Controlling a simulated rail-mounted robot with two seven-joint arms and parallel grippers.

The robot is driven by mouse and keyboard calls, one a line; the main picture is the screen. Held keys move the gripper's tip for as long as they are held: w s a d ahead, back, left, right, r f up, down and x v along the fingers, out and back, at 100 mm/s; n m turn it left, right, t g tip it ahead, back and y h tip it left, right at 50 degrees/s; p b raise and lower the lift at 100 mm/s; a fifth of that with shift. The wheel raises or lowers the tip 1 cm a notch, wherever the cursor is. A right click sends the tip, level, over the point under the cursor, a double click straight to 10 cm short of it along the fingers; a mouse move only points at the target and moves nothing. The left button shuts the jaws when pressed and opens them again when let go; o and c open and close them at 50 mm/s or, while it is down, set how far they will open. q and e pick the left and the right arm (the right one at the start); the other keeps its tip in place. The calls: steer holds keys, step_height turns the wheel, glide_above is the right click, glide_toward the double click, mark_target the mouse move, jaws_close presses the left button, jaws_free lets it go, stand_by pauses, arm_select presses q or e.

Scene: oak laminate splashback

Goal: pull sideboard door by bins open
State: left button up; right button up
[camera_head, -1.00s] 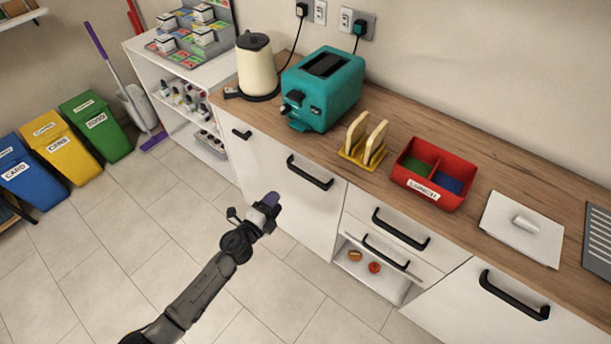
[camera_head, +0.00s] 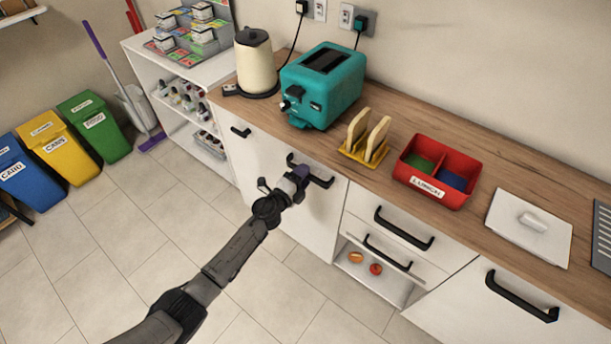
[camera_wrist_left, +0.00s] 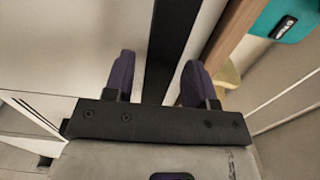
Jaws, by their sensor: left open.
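The sideboard's white front (camera_head: 262,185) stands below the counter on the side toward the bins. It carries a small black handle (camera_head: 241,132) at its left and a longer black handle (camera_head: 322,181) further right. My left gripper (camera_head: 301,174) is at the longer handle and covers part of it. In the left wrist view, the two purple fingers of my left gripper (camera_wrist_left: 158,80) are apart, one on each side of a dark bar, the handle (camera_wrist_left: 172,32). Gaps show beside the bar, so the fingers are not closed on it. The front looks shut. My right gripper is not in view.
Blue (camera_head: 32,182), yellow (camera_head: 60,148) and green (camera_head: 95,127) bins stand on the left floor. The counter holds a kettle (camera_head: 255,65), a teal toaster (camera_head: 322,85), a toast rack (camera_head: 365,142) and a red lunch box (camera_head: 437,172). The floor before the front is clear.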

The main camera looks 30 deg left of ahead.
arm_select(q)
steer(key=shift+w+d, duration=0.2)
steer(key=shift+w, duration=0.45)
steer(key=shift+c, duration=0.4)
jaws_close()
